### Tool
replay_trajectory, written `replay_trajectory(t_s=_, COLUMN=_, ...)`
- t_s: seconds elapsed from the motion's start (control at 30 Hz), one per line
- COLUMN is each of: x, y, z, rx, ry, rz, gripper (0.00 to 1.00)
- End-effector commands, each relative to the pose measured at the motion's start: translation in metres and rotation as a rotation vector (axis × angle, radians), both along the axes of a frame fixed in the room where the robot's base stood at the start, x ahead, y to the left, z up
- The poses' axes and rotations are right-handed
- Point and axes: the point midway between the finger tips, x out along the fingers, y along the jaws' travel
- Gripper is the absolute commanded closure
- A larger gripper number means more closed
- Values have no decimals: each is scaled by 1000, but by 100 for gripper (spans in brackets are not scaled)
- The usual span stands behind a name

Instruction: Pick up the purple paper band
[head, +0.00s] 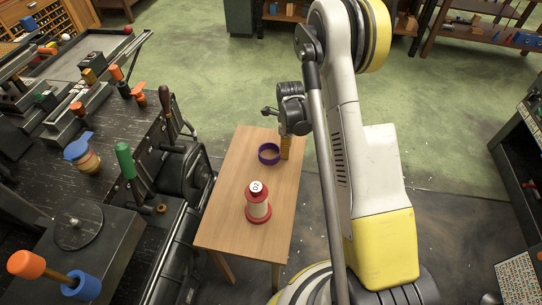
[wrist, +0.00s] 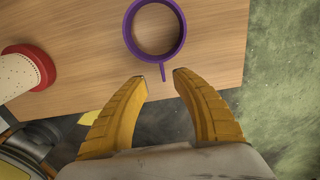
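The purple paper band (head: 269,154) is a ring lying on the wooden table, with bare wood showing through its middle. In the wrist view the purple band (wrist: 183,37) is near the top, with a short tab pointing down towards my fingers. My gripper (head: 285,148) is just to the right of the band in the head view. In the wrist view my gripper's (wrist: 161,75) two yellow fingers are spread apart with nothing between them. The tab's end is close to the gap between the fingertips. I cannot tell the height between them.
A red and cream spool-like object (head: 258,204) with a numbered white top stands on the table (head: 231,222), nearer the front. It shows at the left of the wrist view (wrist: 22,72). A dark workbench (head: 110,135) with tools stands left. Green floor (head: 215,75) is open behind.

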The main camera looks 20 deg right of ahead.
Motion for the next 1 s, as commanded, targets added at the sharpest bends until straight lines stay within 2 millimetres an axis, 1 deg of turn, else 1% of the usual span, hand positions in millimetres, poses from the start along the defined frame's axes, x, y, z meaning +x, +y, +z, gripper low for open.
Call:
replay_trajectory(t_s=0.03, x=3, y=1, z=-11, rx=0, ry=0, rz=1, gripper=67)
replay_trajectory(t_s=0.1, x=7, y=3, z=-23, rx=0, ry=0, rz=1, gripper=67)
replay_trajectory(t_s=0.2, x=8, y=4, z=-38, rx=0, ry=0, rz=0, gripper=67)
replay_trajectory(t_s=0.27, x=8, y=3, z=-42, rx=0, ry=0, rz=0, gripper=67)
replay_trajectory(t_s=0.47, x=7, y=3, z=-41, rx=0, ry=0, rz=1, gripper=67)
replay_trajectory(t_s=0.5, x=7, y=3, z=-41, rx=0, ry=0, rz=1, gripper=71)
replay_trajectory(t_s=0.57, x=7, y=3, z=-41, rx=0, ry=0, rz=1, gripper=89)
replay_trajectory(t_s=0.6, x=7, y=3, z=-41, rx=0, ry=0, rz=1, gripper=100)
replay_trajectory(t_s=1.0, x=7, y=3, z=-41, rx=0, ry=0, rz=1, gripper=100)
